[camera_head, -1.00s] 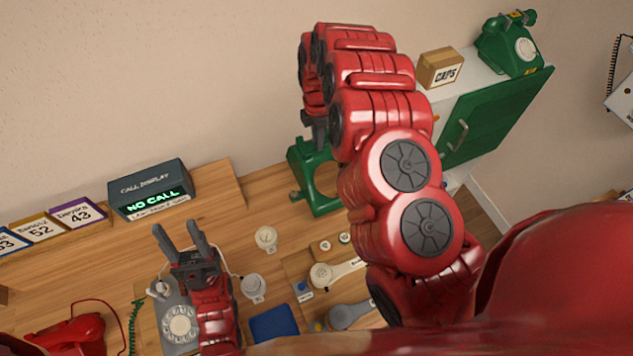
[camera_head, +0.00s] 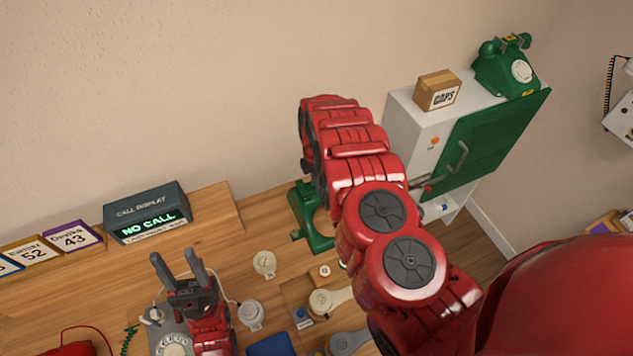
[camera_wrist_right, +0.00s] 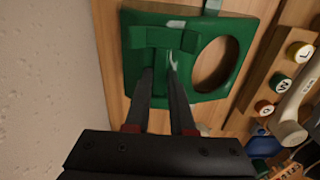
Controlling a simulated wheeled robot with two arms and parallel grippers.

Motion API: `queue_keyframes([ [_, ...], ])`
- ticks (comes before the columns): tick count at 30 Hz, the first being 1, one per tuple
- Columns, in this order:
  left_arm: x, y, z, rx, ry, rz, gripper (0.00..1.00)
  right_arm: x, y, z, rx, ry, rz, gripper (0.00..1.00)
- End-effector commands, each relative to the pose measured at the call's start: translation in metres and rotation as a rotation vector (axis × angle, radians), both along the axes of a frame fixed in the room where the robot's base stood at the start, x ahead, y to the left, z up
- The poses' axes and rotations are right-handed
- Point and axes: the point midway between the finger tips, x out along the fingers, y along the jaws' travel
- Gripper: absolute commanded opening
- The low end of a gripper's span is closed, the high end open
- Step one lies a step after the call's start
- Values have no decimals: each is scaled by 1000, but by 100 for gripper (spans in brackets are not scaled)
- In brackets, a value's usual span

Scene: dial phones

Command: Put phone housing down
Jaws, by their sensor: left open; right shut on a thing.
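The green phone housing (camera_head: 309,228), with a large round opening, shows in the head view beside my right arm, partly hidden by it. In the right wrist view the housing (camera_wrist_right: 222,25) lies flat-side to the camera, over or on the wooden table. My right gripper (camera_wrist_right: 162,72) is shut on the housing's raised middle part. I cannot tell whether the housing touches the table. My right fingers are hidden in the head view. My left gripper (camera_head: 174,262) is open and empty, above a grey dial phone (camera_head: 173,345).
A wooden tray (camera_wrist_right: 257,62) with round caps and a cream handset (camera_wrist_right: 297,103) sits close beside the housing. The wall is near on the other side. The call display (camera_head: 146,213) stands at left.

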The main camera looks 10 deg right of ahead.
Motion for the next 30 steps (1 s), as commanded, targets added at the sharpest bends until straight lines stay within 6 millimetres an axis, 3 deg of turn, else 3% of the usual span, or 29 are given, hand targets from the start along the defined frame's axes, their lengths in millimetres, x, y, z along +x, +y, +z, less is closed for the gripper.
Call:
queue_keyframes([
  [5,0,0,-4,0,0,0,50,0,0,-4,0,0,-1,0],
  [6,0,0,-4,0,0,0,50,0,-1,-4,0,0,-1,24],
  [11,0,0,-3,0,0,0,50,0,0,-3,0,0,-1,52],
  [23,0,0,-1,0,0,0,50,0,0,2,0,0,0,52],
  [30,0,0,-16,0,0,0,50,0,0,26,2,-1,-1,52],
])
